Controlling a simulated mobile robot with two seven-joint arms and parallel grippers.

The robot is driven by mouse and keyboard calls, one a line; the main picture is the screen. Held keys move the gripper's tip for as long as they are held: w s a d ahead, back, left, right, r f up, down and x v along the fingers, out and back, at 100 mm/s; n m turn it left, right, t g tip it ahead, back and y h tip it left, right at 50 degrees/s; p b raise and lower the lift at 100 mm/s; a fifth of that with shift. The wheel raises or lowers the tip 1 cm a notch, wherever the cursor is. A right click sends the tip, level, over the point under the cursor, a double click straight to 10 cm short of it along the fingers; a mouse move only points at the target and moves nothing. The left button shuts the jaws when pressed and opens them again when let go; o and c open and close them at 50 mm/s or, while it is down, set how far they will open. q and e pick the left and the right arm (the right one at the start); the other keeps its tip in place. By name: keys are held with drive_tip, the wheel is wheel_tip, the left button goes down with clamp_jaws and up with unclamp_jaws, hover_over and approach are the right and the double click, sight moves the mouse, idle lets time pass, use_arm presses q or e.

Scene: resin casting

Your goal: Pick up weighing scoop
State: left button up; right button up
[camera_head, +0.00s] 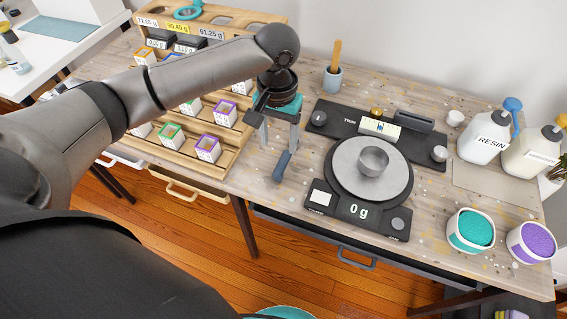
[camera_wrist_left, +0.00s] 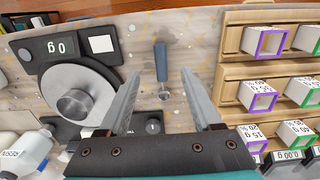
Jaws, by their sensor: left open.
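The weighing scoop (camera_head: 282,165) lies on the worktop, between the scale and the wooden rack. Its blue handle points toward the front edge; its other end is partly hidden by my gripper in the head view. In the left wrist view the scoop (camera_wrist_left: 161,62) shows its blue handle and a small metal end. My left gripper (camera_head: 278,149) is open and points down over the scoop. In the wrist view the scoop appears between the two spread fingers of the gripper (camera_wrist_left: 160,76), with nothing held. My right gripper is not in view.
A black scale (camera_head: 325,200) reading 0 g, with a metal cup (camera_head: 373,161) on its plate, stands to the right. A tiered wooden rack (camera_head: 235,155) of small boxes is on the left. Resin bottles (camera_head: 484,137) and tubs of teal (camera_head: 471,230) and purple powder stand far right.

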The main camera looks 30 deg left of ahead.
sight(279, 168)
use_arm(q)
wheel_tip(279, 168, down, 7)
drive_tip(key=shift+r+b, duration=0.2)
drive_tip(key=shift+b, duration=0.75)
drive_tip(key=shift+f, duration=0.65)
wheel_tip(279, 168, down, 4)
drive_tip(key=shift+f+b, duration=0.15)
drive_tip(key=shift+b, duration=1.1)
drive_tip(key=c, duration=0.7)
clamp_jaws()
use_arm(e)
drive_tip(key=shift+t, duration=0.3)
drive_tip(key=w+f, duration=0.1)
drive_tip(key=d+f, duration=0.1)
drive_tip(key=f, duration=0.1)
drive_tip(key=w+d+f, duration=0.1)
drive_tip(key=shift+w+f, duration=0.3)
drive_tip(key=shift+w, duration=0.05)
